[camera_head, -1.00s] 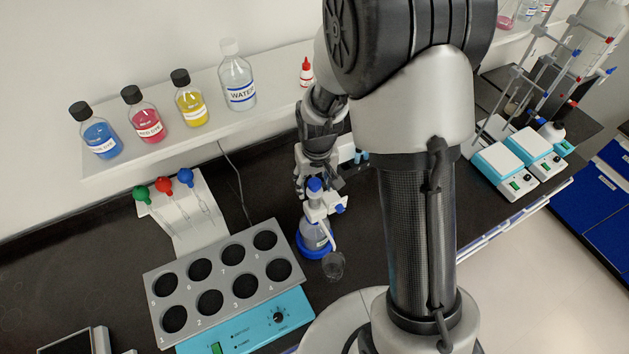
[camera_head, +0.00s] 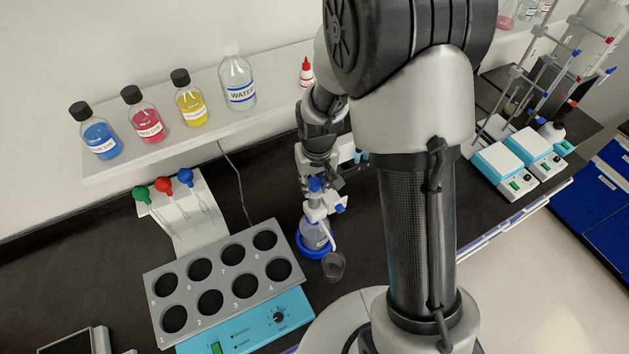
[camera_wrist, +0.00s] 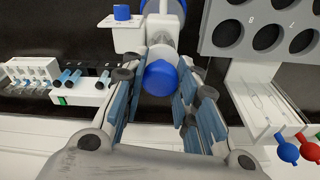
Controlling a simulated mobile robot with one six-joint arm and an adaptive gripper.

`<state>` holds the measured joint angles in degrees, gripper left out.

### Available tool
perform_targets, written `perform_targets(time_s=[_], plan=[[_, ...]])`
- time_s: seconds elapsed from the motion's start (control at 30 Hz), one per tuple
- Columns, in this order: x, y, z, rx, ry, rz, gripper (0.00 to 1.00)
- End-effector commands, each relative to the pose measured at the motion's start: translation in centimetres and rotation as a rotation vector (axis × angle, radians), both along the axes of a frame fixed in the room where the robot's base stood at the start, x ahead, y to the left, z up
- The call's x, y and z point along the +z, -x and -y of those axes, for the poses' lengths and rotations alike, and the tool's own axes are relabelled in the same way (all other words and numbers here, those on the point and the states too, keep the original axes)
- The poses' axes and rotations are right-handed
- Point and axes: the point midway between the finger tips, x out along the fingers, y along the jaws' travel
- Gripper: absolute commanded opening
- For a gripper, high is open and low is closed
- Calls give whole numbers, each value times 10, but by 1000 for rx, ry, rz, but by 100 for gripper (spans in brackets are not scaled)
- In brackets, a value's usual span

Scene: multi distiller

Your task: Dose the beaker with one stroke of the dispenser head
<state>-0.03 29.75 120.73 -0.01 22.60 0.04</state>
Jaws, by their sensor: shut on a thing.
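The dispenser bottle (camera_head: 312,236) stands upright on the dark bench in a blue ring base, with a white and blue dispenser head (camera_head: 316,205) on top. The clear beaker (camera_head: 334,265) stands on the bench just in front of it, beside its spout. My gripper (camera_head: 316,180) is at the top of the dispenser head. In the wrist view my gripper (camera_wrist: 160,88) has its fingers on both sides of the blue cap of the dispenser head (camera_wrist: 161,76) and is shut on it. The beaker is not visible in the wrist view, and I cannot tell any liquid in it.
A grey rack with round holes (camera_head: 222,279) and a teal device (camera_head: 262,322) are left of the bottle. A stand with coloured pipette bulbs (camera_head: 190,215) is behind. Reagent bottles (camera_head: 145,115) line the shelf above. Hotplates (camera_head: 518,160) stand at the right.

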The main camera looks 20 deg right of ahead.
Motion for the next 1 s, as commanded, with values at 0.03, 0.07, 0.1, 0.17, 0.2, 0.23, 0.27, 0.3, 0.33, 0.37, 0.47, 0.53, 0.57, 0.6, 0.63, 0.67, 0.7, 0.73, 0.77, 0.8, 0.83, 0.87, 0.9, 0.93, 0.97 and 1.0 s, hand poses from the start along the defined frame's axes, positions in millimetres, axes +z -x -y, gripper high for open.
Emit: perform_targets(time_s=[0.03,0.07,0.1,0.17,0.2,0.23,0.27,0.3,0.33,0.37,0.47,0.53,0.57,0.6,0.63,0.67,0.7,0.73,0.77,0.8,0.83,0.87,0.9,0.93,0.97,1.0], plan=[[2,0,0,0,0,0,4],[2,0,0,0,0,0,4],[4,0,0,0,0,1,4],[5,0,0,0,0,1,4],[7,0,0,0,0,1,4],[8,0,0,0,0,1,4],[9,0,0,0,0,1,4],[10,0,0,0,0,1,4],[11,0,0,0,0,1,4],[12,0,0,0,0,1,4],[15,0,0,0,0,1,4],[17,0,0,0,0,1,4],[18,0,0,0,0,1,4],[19,0,0,0,0,0,4],[20,0,0,0,0,0,4],[21,0,0,0,0,0,4],[22,0,0,0,0,0,4],[23,0,0,0,0,0,4],[24,0,0,0,0,0,4],[25,0,0,0,0,0,4],[26,0,0,0,0,0,4],[27,0,0,0,0,0,4],[28,0,0,0,0,0,4],[29,0,0,0,0,0,4],[30,0,0,0,0,0,4],[31,0,0,0,0,0,4]])
